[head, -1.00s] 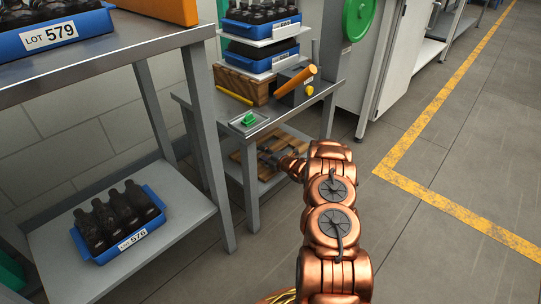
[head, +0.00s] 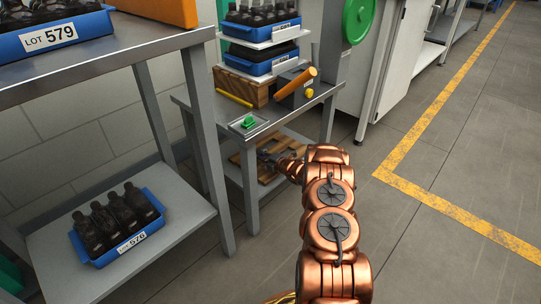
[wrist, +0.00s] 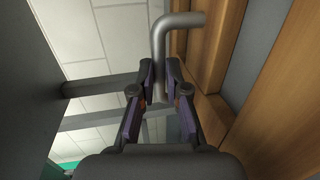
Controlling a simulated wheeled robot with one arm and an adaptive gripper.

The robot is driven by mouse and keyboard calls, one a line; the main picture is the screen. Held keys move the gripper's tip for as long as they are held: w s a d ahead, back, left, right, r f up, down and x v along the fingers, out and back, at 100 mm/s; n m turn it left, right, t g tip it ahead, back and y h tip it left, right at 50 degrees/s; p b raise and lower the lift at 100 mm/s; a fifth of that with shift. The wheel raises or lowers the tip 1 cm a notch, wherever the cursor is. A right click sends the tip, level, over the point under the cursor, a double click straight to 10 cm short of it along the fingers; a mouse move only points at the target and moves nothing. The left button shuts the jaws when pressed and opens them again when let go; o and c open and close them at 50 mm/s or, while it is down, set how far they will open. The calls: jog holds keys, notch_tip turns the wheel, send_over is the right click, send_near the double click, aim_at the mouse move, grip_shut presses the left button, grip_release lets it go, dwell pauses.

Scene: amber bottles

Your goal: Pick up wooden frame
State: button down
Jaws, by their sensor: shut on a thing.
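The wooden frame (head: 266,178) is made of light brown slats and lies on the lower shelf of the small grey table. My arm reaches down to it and partly hides it in the head view. In the wrist view its wooden bars (wrist: 283,75) run along the right side. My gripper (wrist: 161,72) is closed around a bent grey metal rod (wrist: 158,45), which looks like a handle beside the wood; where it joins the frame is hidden. My gripper (head: 270,157) is small and dark in the head view.
A larger grey shelf unit (head: 120,235) with a blue crate (head: 122,245) stands left. The floor at right is clear.

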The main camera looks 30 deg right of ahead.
dwell(0.5)
jog(key=shift+r+p, duration=0.35)
jog(key=shift+r, duration=0.2)
jog(key=r+p, duration=0.1)
jog(key=s+r+p, duration=0.1)
jog(key=r, duration=0.1)
jog(key=shift+d, duration=0.2)
jog(key=d+f+p+v, duration=0.1)
jog(key=p+v, duration=0.3)
jog(key=v, duration=1.1)
jog(key=shift+f, duration=0.4)
